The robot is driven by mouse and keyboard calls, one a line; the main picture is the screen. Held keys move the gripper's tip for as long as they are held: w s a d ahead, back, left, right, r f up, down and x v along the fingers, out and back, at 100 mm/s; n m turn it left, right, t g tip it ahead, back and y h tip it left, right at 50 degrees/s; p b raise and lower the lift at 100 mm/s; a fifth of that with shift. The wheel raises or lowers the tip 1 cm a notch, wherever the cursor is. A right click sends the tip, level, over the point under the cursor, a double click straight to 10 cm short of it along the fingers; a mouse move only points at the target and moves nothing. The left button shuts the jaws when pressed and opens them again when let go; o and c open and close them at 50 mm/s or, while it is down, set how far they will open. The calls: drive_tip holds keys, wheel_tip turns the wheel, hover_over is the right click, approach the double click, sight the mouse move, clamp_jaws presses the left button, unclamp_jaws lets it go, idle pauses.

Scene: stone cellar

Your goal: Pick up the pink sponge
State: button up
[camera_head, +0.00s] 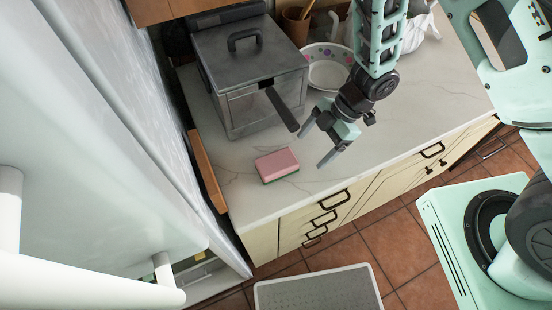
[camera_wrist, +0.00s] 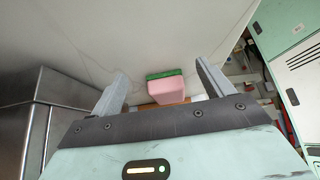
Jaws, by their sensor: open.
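The pink sponge (camera_head: 276,165) lies flat on the pale marble countertop, with a green layer along its lower edge. In the wrist view the sponge (camera_wrist: 167,90) shows ahead, between the two fingers, with its green side toward the top. My gripper (camera_head: 314,146) is open and empty. In the head view it is to the right of the sponge and apart from it. In the wrist view my gripper (camera_wrist: 162,92) has its fingers spread wide, and the plate at their base hides part of the view below the sponge.
A grey metal box-shaped appliance (camera_head: 232,80) with a handle stands behind the sponge, its lever (camera_head: 282,110) sticking out toward my gripper. A patterned white bowl (camera_head: 328,75) and a brown cup (camera_head: 296,27) are at the back. A wooden board (camera_head: 207,170) stands left. The countertop (camera_head: 240,205) is clear around the sponge.

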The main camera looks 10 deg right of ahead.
sight(281, 160)
drive_tip(key=a, duration=0.1)
drive_tip(key=s+a+p, duration=0.1)
drive_tip(key=a, duration=0.1)
drive_tip(key=shift+a, duration=0.3)
drive_tip(key=a, duration=0.1)
drive_tip(key=s+a+p, duration=0.1)
drive_tip(key=a, duration=0.1)
drive_tip(key=a+p, duration=0.1)
drive_tip(key=shift+s+a+r, duration=0.15)
drive_tip(key=shift+s+a, duration=0.1)
drive_tip(key=shift+a, duration=0.15)
drive_tip(key=shift+a+f, duration=0.15)
drive_tip(key=shift+f, duration=0.5)
drive_tip(key=c, duration=1.1)
drive_tip(key=shift+r+b, duration=0.2)
drive_tip(key=shift+b, duration=0.2)
